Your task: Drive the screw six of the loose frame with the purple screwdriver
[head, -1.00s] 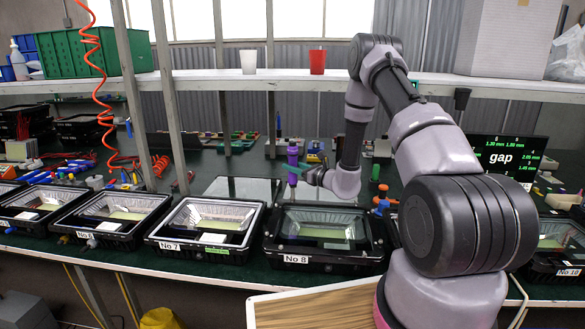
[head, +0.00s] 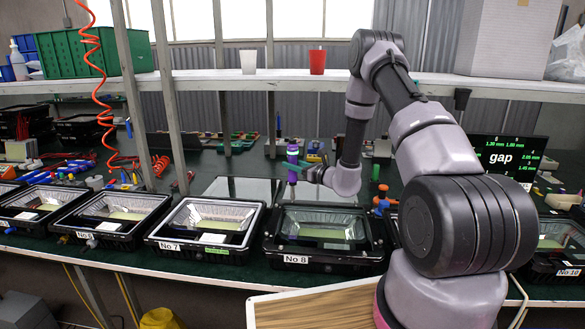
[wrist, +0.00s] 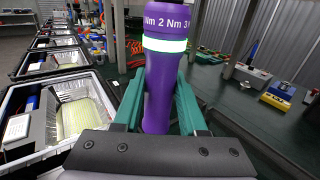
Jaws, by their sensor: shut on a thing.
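My gripper (wrist: 160,110) is shut on the purple screwdriver (wrist: 165,75), which has a white lit ring and torque markings. In the head view the purple screwdriver (head: 292,163) stands upright in my gripper (head: 305,170), above the back edge of housing No 8. Housing No 8 (head: 322,259) has a dark frame over its reflector. Housing No 7 (head: 205,252), to its left, has a bright silver frame. The screwdriver's tip and the screws are too small or hidden to make out. I cannot tell which frame is loose.
A row of housings runs along the bench's front edge. Glass panes (head: 240,190) lie behind No 7 and No 8. An orange and blue tool (head: 382,200) stands right of No 8. A gap display (head: 507,158) stands at the right. A red coiled hose (head: 95,75) hangs at the left.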

